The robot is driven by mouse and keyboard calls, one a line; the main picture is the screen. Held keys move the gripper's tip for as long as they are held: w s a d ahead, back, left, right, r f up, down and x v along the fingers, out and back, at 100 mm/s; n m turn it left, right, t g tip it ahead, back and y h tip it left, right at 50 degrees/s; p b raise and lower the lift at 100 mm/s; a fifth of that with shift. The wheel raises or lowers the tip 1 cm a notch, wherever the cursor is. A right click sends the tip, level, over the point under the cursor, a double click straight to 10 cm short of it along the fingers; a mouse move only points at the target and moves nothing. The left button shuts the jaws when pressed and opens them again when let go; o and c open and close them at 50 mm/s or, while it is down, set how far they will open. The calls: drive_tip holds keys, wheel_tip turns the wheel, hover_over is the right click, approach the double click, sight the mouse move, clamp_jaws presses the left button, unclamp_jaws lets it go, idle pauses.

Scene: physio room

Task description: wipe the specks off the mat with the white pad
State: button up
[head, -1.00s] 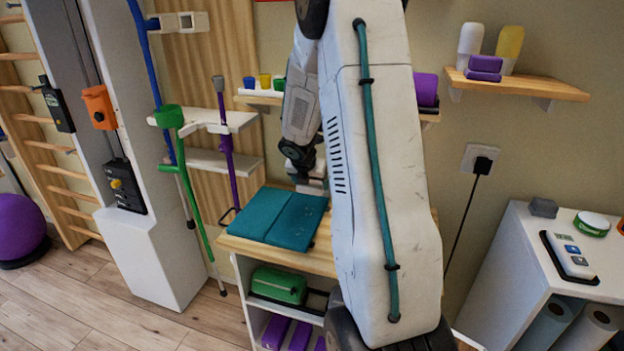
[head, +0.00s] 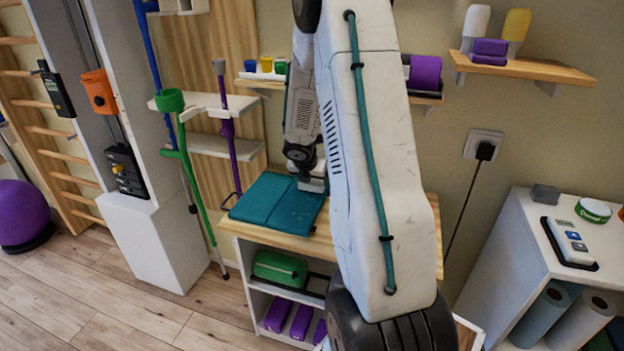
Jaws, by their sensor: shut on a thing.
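The teal mat (head: 268,208) lies flat on the wooden top of a low shelf unit, with a fold or seam across its middle. My gripper (head: 314,186) is low at the mat's back right corner, at the end of my arm. It is shut on the white pad, but the jaws and pad are small and pale here and I cannot separate them clearly. I cannot tell whether the pad touches the mat. My large white arm link hides the area right of the mat. No specks can be made out at this size.
The wooden top (head: 270,242) shows bare in front of the mat. A green case (head: 279,268) and purple blocks sit on the shelves below. A green crutch (head: 193,185) and a purple crutch (head: 228,130) stand to the left. A wall shelf (head: 258,84) with small cups is behind.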

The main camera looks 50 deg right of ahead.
drive_tip(key=shift+f, duration=1)
drive_tip(key=shift+s+a+r, duration=0.1)
drive_tip(key=shift+s+a, duration=0.25)
drive_tip(key=shift+a, duration=0.5)
drive_tip(key=shift+s+a+r, duration=0.1)
drive_tip(key=shift+s+a, duration=0.25)
drive_tip(key=shift+a, duration=0.5)
drive_tip(key=shift+s+a+f, duration=0.1)
drive_tip(key=shift+s+a, duration=0.6)
drive_tip(key=shift+a, duration=1)
drive_tip(key=shift+s+a+f, duration=0.1)
drive_tip(key=shift+s+a, duration=0.6)
drive_tip(key=shift+a, duration=0.95)
drive_tip(key=shift+s+a+f, duration=0.1)
drive_tip(key=shift+s+a, duration=0.6)
drive_tip(key=shift+a, duration=1)
drive_tip(key=shift+r, duration=0.1)
drive_tip(key=shift+d, duration=0.1)
drive_tip(key=shift+w+d+r, duration=0.1)
drive_tip(key=shift+w+d, duration=0.3)
drive_tip(key=shift+d, duration=0.45)
drive_tip(key=shift+w+d, duration=0.35)
drive_tip(key=shift+d, duration=0.5)
drive_tip(key=shift+w+d, duration=0.7)
drive_tip(key=shift+d, duration=0.95)
drive_tip(key=shift+w+d, duration=0.65)
drive_tip(key=shift+d, duration=1)
drive_tip(key=shift+w+d, duration=0.7)
drive_tip(key=shift+d, duration=0.95)
